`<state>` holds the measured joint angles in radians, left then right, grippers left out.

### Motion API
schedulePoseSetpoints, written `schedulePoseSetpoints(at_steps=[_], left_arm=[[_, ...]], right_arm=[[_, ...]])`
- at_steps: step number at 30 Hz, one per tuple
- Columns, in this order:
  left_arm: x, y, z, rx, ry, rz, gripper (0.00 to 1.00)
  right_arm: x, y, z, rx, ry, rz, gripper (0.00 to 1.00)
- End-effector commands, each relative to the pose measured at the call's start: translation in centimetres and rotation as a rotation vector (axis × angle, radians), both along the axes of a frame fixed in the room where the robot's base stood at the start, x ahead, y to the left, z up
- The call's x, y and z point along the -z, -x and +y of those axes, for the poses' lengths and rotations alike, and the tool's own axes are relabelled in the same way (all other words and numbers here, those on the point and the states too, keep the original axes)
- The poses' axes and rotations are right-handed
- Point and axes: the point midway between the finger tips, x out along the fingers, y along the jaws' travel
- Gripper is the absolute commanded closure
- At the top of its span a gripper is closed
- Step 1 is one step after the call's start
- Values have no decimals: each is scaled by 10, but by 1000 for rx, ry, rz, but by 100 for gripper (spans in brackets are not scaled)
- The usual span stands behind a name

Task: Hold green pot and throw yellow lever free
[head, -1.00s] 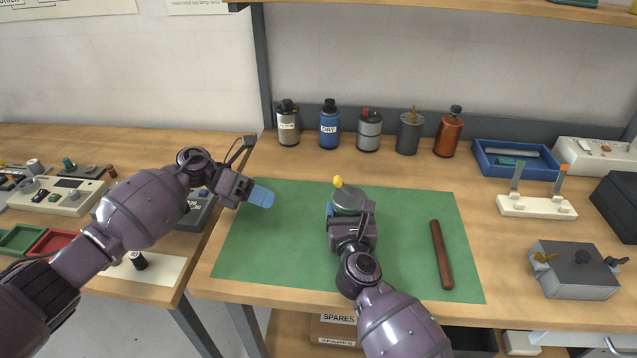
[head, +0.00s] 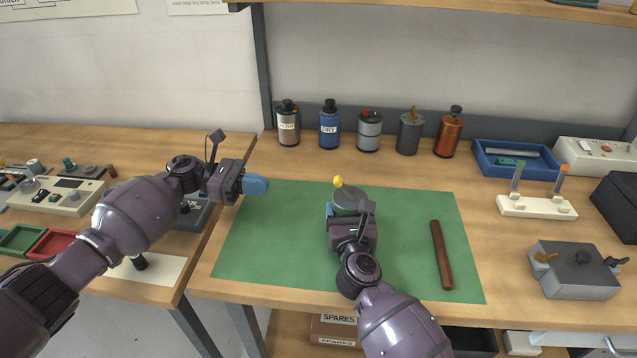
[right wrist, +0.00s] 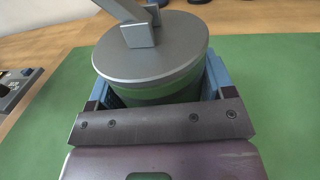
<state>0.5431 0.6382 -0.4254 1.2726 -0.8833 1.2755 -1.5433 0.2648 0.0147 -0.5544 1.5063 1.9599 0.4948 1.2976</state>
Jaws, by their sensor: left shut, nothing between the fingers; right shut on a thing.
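The pot (head: 347,202) stands on the green mat, with a round grey lid and a greenish body below it in the right wrist view (right wrist: 150,60). The yellow-tipped lever (head: 338,181) rises from the lid's far left side; its grey arm (right wrist: 122,10) runs out of the top of the right wrist view. My right gripper (head: 346,212) is shut on the pot, with blue fingers on both sides of its body. My left gripper (head: 256,185) is shut and empty above the mat's far left corner, clear of the lever and to its left.
A brown rod (head: 441,255) lies on the mat (head: 285,250) right of the pot. Several canisters stand along the back, with a blue tray (head: 515,172) and a white two-lever block (head: 537,207) at right. A grey box (head: 575,270) stands at front right.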

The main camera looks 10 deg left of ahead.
Motion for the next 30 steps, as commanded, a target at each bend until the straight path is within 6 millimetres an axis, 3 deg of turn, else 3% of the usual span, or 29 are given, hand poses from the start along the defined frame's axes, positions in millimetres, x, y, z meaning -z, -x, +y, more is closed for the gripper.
schedulePoseSetpoints(at_steps=[11, 27, 30], left_arm=[[1, 0, -12, 1, 1, 2, 100], [8, 0, -103, 2, 1, 2, 100], [-2, 0, -113, 1, 0, 1, 100]], right_arm=[[0, 0, 0, 0, 0, 0, 61], [0, 0, 0, 0, 0, 0, 61], [0, 0, 0, 0, 0, 0, 61]])
